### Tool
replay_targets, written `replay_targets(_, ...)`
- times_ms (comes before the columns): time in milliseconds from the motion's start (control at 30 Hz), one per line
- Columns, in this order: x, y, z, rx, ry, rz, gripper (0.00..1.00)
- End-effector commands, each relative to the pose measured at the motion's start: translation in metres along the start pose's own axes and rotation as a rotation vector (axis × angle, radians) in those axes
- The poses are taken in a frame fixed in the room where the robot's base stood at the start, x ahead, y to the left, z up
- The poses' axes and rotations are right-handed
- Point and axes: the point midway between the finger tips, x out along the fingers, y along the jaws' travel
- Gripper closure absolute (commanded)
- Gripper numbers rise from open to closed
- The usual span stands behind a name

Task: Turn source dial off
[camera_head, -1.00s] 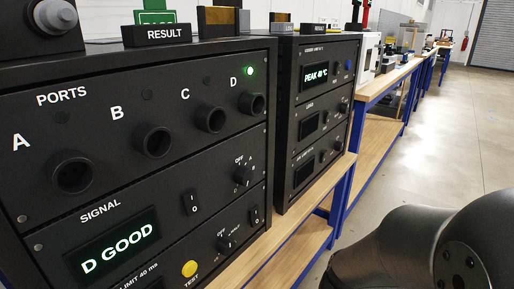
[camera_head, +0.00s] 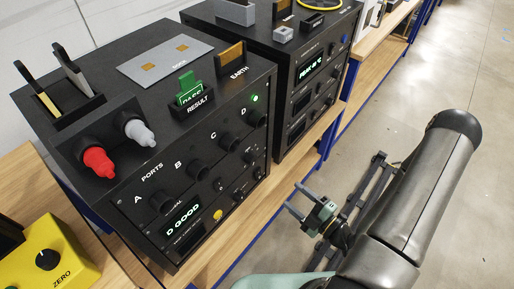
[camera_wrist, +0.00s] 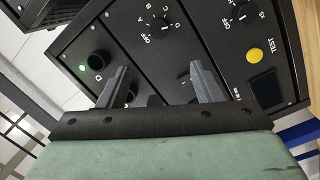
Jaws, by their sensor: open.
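The test unit is a black box (camera_head: 120,95) on the wooden bench. My gripper (camera_head: 295,198) is open and empty, in front of and right of the panel. In the wrist view its two fingers (camera_wrist: 160,75) point at the panel, apart from both dials.
A yellow TEST button (camera_wrist: 254,55) and a lit green lamp (camera_wrist: 83,67) by port D are on the panel. Red (camera_head: 98,160) and grey (camera_head: 140,132) plugs stand on top. A second black unit (camera_head: 268,55) is behind right. A yellow ZERO box (camera_head: 50,255) is left. Floor on the right is clear.

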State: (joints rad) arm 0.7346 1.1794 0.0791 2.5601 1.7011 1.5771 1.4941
Motion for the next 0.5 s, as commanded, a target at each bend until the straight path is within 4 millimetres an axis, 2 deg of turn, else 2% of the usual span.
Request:
replay_targets(167, 0.011, -0.001, 0.003, 0.029, -0.021, 0.008, 0.4)
replay_targets(500, 0.081, -0.005, 0.007, 0.02, -0.015, 0.007, 0.4)
